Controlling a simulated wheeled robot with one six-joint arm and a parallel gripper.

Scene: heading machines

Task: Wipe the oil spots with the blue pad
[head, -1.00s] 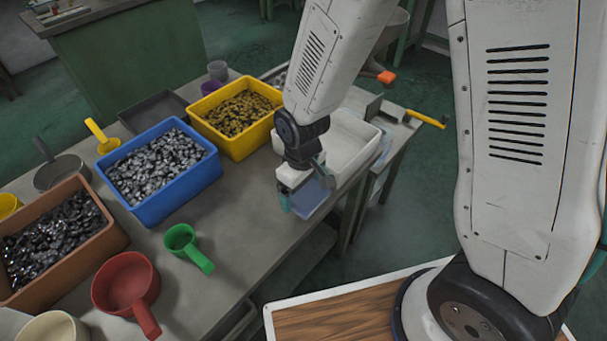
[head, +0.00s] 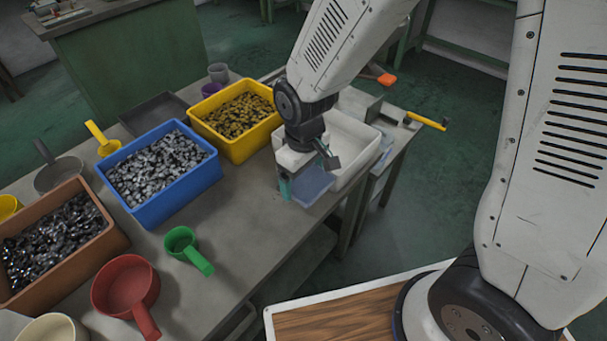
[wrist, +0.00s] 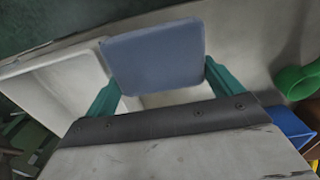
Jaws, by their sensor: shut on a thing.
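The blue pad (wrist: 155,58) is between the two teal fingers of my gripper (wrist: 160,88) in the wrist view, with its flat face toward the camera. In the head view the pad (head: 312,182) is by the front edge of the bench, just in front of the white bin. My gripper (head: 300,188) is shut on it, low over the grey bench top. I cannot tell whether the pad touches the surface. No oil spots can be made out; the arm and pad hide part of the bench.
The white bin (head: 352,134) stands right behind my gripper. The yellow bin (head: 236,147) and blue bin (head: 190,192) hold small metal parts. A green scoop (head: 188,250) and red scoop (head: 128,285) lie to the left. Bare bench (head: 240,215) lies between green scoop and gripper.

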